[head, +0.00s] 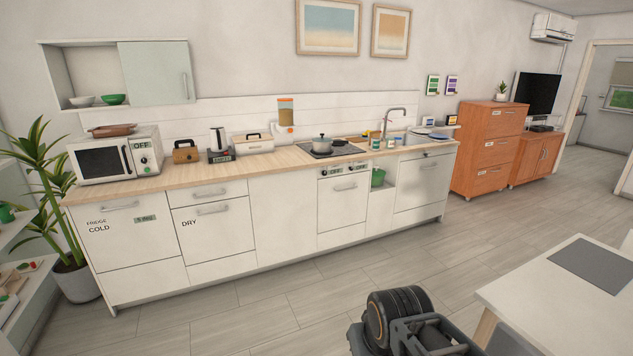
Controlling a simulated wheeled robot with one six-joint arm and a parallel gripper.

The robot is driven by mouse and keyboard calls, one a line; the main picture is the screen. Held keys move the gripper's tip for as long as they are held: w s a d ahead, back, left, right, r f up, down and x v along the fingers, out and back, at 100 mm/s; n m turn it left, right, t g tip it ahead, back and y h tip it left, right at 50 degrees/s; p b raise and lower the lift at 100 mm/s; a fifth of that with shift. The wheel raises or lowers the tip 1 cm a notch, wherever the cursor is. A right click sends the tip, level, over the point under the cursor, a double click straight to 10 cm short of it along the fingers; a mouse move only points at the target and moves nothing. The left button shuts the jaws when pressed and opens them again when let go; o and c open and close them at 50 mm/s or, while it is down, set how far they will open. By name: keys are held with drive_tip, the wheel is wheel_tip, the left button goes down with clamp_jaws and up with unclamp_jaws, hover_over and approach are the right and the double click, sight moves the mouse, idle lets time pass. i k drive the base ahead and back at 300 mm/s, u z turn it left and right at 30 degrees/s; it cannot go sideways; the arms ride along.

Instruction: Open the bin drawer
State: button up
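The white kitchen counter run (283,213) stands along the back wall with its fronts shut. No front carries a readable bin label, so I cannot tell for sure which is the bin drawer. The front under the sink (420,190) at the right end has a bar handle and is shut. A green container (378,178) sits in the open niche to its left. A dark part of my own arm shows at the bottom, well in front of the counter. My gripper's fingers are not in view.
A white table (545,315) stands at the lower right, close to my arm. An orange drawer cabinet (487,150) stands right of the counter. A potted plant (75,280) and shelves are at the left. The floor (270,310) before the counter is clear.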

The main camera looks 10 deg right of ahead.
sight(425, 181)
drive_tip(key=z, duration=0.7)
drive_tip(key=i, duration=2.7)
drive_tip(key=z, duration=0.55)
drive_tip(key=i, duration=3.45)
drive_tip(key=u, duration=0.3)
